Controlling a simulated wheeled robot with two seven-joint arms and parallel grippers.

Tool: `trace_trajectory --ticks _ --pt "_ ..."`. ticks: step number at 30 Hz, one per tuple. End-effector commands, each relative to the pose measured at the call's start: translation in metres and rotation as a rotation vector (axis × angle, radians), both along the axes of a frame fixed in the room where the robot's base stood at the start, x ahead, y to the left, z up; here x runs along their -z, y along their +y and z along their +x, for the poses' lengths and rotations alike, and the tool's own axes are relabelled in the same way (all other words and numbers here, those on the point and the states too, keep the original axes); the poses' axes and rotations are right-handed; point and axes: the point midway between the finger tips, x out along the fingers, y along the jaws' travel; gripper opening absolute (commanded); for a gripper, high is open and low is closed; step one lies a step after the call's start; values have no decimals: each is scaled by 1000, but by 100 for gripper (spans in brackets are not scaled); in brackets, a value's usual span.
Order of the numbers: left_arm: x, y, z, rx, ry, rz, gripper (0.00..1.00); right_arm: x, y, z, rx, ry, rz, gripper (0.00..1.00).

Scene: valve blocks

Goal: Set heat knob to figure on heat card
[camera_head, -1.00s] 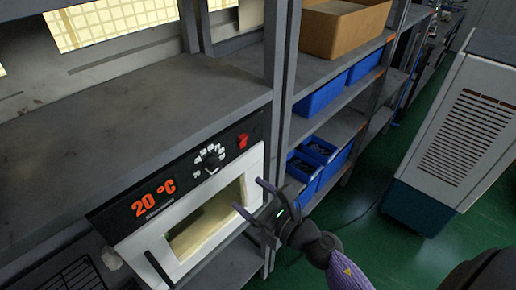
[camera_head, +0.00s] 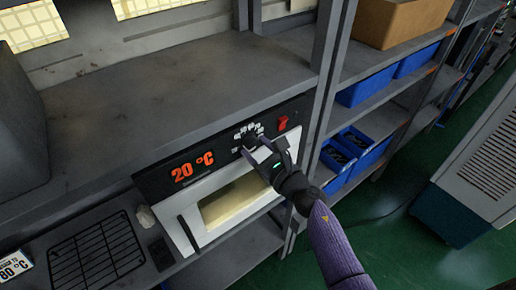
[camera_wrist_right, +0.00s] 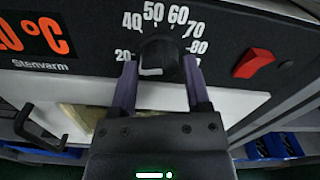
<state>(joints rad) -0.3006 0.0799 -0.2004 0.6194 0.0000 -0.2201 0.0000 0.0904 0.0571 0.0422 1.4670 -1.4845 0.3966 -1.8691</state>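The heat knob (camera_head: 250,141) is black and sits on the black panel of an oven (camera_head: 212,190) with a white door. In the right wrist view the knob (camera_wrist_right: 158,56) has a printed scale around it with figures such as 20, 40, 50, 60, 70 and 80. A pale mark shows at the knob's lower left. My right gripper (camera_head: 259,148) is at the knob, its two fingers open on either side of it; a small gap seems to remain. The heat card (camera_head: 13,266) at the far left reads 80 °C. My left gripper is not in view.
The red display (camera_head: 193,166) reads 20 °C. A red switch (camera_head: 283,123) is right of the knob. A shelf post (camera_head: 325,90) stands close right of the oven. A wire rack (camera_head: 97,253) lies at lower left. Blue bins (camera_head: 362,150) fill the right shelves.

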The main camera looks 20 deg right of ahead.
Motion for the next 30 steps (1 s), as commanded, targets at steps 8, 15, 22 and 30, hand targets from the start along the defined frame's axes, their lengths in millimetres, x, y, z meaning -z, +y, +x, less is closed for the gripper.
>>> trace_trajectory --ticks 8,15,22,30 --pt "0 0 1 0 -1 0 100 0 0 0 0 0 0 0" --pt "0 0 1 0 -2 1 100 0 0 0 0 6 14 0" --pt "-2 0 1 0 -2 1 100 0 0 0 0 41 111 0" --pt "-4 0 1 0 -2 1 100 0 0 -1 0 122 330 0"
